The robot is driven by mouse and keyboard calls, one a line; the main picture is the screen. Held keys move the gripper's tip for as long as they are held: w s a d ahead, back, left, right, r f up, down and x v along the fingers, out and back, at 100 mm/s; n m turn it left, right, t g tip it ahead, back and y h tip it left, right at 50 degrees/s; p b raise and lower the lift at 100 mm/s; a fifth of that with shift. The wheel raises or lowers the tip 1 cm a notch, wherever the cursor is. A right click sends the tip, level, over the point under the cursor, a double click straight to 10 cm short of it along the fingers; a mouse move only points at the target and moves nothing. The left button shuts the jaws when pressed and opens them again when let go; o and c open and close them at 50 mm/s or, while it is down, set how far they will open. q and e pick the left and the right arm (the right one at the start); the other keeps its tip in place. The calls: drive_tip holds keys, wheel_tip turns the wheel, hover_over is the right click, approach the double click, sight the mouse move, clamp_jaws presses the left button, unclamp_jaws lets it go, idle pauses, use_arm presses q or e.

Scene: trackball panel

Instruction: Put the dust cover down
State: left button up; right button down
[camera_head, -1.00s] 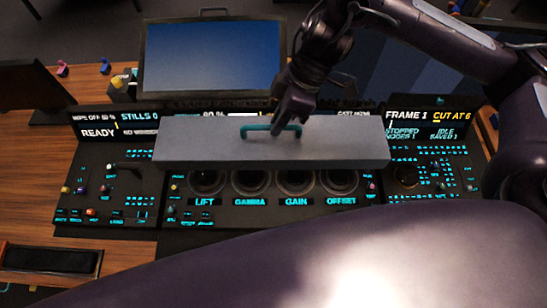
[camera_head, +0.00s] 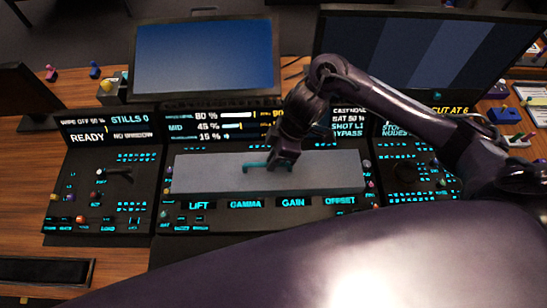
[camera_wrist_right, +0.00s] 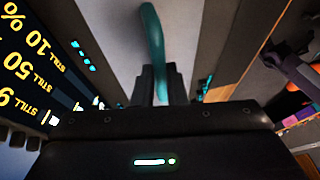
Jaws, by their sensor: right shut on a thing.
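The dust cover (camera_head: 220,178) is a long grey slab with a teal handle (camera_head: 256,166) on top. In the head view it lies level over the trackball row of the middle panel, just above the LIFT, GAMMA, GAIN and OFFSET labels, and hides the trackballs. I cannot tell whether it touches the panel. My right gripper (camera_head: 284,160) is shut on the handle at its right part. The right wrist view shows the teal handle (camera_wrist_right: 153,45) between the dark fingers (camera_wrist_right: 160,85), with the grey cover (camera_wrist_right: 110,45) behind. My left gripper is not in view.
The control desk has a left panel (camera_head: 100,190) and a right panel (camera_head: 405,165) beside the middle one. Two monitors (camera_head: 205,55) (camera_head: 430,60) stand behind. Small coloured items lie on the wooden desk at both sides. My own arm crosses the right panel.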

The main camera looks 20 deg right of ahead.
drive_tip(key=shift+f, duration=0.15)
drive_tip(key=c, duration=1.9)
unclamp_jaws()
drive_tip(key=o, duration=0.4)
drive_tip(key=shift+o, duration=0.2)
drive_tip(key=shift+r, duration=0.2)
drive_tip(key=v, duration=1.1)
drive_tip(key=shift+d+r+p, duration=0.2)
drive_tip(key=shift+r+p, duration=0.2)
